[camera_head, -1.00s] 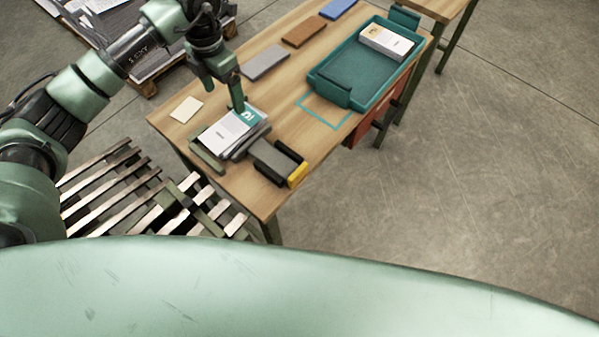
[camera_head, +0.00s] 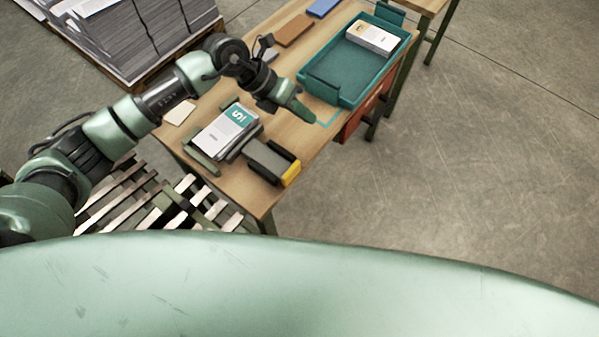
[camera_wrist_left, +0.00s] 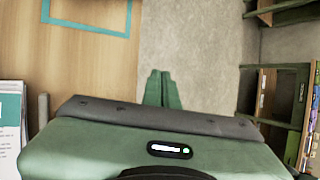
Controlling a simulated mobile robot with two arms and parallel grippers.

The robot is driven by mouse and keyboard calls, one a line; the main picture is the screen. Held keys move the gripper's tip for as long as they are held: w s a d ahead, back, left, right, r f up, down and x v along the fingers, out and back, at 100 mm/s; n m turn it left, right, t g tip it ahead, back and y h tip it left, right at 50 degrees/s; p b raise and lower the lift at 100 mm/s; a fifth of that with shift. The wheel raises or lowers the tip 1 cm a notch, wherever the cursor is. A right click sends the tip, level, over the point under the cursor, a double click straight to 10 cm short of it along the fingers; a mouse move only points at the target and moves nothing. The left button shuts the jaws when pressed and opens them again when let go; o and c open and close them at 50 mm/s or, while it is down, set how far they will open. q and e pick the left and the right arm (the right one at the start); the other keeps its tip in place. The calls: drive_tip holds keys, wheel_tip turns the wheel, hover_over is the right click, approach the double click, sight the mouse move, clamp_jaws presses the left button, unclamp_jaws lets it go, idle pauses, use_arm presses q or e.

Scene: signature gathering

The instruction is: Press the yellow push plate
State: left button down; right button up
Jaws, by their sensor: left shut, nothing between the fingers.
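The yellow push plate (camera_head: 291,173) is a small upright block at the right end of a dark grey device (camera_head: 268,161), near the front right edge of the wooden table. Beside the device is a stand with a stack of printed sheets (camera_head: 225,131), white with a teal corner. My left gripper (camera_head: 313,119) is shut and empty above the table, up and to the right of the yellow plate and apart from it. In the left wrist view its closed green fingers (camera_wrist_left: 163,90) point over the floor past the table edge. The plate is not seen there. My right gripper is not in view.
A teal tray (camera_head: 317,88) holding a white stack (camera_head: 373,38) stands farther back. A teal outline is marked on the table near the gripper. A cream card (camera_head: 180,113) lies at the left edge. A slatted pallet is below left; floor is open at right.

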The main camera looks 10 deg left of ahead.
use_arm(q)
drive_tip(key=d+r+n+t+h+p, duration=0.6)
drive_tip(key=d+r+n+t, duration=0.7)
drive_tip(key=d+n, duration=0.35)
drive_tip(key=s+a+f+n+t+y+p, duration=0.1)
drive_tip(key=s+a+f+n+y+p, duration=0.35)
drive_tip(key=n+y, duration=0.8)
drive_tip(key=s+a+f+n+g+y, duration=0.2)
drive_tip(key=s+a+f+n+g, duration=0.1)
drive_tip(key=s, duration=0.4)
drive_tip(key=s+a+f+n+g+y, duration=0.2)
drive_tip(key=s+f+n+g, duration=0.3)
drive_tip(key=s, duration=0.3)
drive_tip(key=shift+s+a+f+p, duration=0.2)
drive_tip(key=shift+a+f+p, duration=0.25)
drive_tip(key=shift+f, duration=0.25)
